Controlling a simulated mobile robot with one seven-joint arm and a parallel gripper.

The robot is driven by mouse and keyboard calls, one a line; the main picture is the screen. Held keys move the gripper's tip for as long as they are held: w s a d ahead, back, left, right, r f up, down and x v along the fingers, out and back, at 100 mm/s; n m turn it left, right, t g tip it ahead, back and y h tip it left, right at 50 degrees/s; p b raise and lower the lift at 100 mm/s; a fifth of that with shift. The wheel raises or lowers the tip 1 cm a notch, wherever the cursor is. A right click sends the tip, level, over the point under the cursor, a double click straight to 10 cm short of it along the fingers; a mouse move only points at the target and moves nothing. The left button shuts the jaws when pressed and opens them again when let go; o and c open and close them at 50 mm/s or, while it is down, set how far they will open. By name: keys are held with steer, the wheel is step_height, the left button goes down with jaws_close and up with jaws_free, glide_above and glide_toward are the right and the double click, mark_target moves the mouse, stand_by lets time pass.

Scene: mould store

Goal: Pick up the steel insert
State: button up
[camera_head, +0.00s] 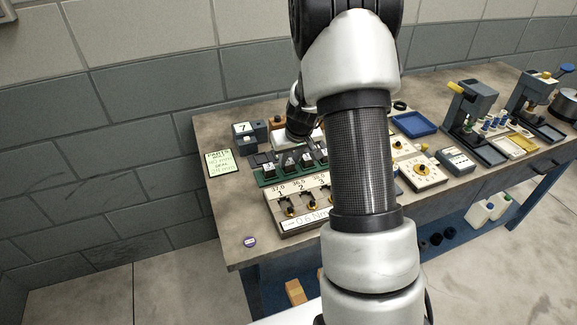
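A green rack (262,182) on the bench holds several small dark blocks with light tops, such as the one at its left end (269,171). Any of these may be the steel insert, but they are too small to tell which. My gripper (311,153) is low over the back right part of the rack, close to the blocks. My own arm covers the rack's right end. The fingertips are small and dark against the blocks, so I cannot tell whether they are open or hold anything.
A panel with numbered dials (290,205) stands in front of the rack. A dark block marked 7 (243,130) and a green note (221,163) are at left. A blue tray (414,124) and bench presses (470,105) are at right. The bench's front left corner is mostly clear.

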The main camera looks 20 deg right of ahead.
mark_target(289, 163)
jaws_close()
step_height(289, 163, up, 13)
steer(key=p, duration=0.2)
stand_by(0.5)
